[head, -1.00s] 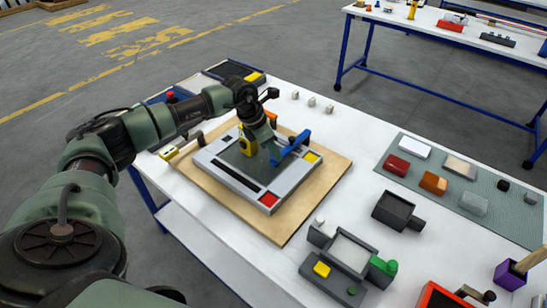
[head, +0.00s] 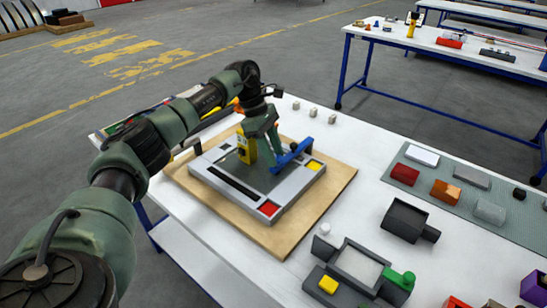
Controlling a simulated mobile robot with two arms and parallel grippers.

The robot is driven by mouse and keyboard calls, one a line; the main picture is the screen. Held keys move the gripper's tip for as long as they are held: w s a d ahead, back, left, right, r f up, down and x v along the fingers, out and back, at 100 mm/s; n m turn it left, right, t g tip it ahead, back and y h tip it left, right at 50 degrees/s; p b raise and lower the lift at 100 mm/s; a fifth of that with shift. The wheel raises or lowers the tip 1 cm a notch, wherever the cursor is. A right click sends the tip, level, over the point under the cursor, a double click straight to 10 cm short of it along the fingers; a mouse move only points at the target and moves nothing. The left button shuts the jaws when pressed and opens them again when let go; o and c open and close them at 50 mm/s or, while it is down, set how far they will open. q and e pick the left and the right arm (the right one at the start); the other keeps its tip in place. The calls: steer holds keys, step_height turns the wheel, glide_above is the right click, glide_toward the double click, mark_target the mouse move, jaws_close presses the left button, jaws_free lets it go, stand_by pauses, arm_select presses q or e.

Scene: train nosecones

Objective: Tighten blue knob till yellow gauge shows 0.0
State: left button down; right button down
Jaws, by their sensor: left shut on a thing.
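The blue knob (head: 294,153) shows as a blue bar-shaped piece on the grey framed panel (head: 232,200). My left gripper (head: 274,160) reaches down from above, shut at the left end of this blue piece, and its fingers partly hide it. The yellow gauge (head: 246,148) stands upright on the panel just left of the fingers. Its reading is too small to make out. The panel lies on a tan wooden board (head: 287,240) and has a red square and a yellow square at its corners. My right gripper is not in view.
The white table (head: 357,190) carries a dark fixture (head: 352,264) with yellow and green parts and a dark grey box (head: 404,220). A grey-green mat (head: 452,197) holds several coloured blocks. Small pale cubes (head: 313,112) stand at the back.

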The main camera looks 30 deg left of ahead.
arm_select(q)
steer(key=shift+w+m, duration=0.1)
steer(key=shift+m, duration=0.5)
steer(key=shift+r+g, duration=0.1)
steer(key=shift+g, duration=0.2)
steer(key=c, duration=1)
jaws_free()
steer(key=shift+b, duration=0.3)
steer(key=b+v, duration=0.1)
steer(key=v, duration=0.6)
steer(key=shift+r, duration=0.4)
steer(key=shift+a, duration=0.15)
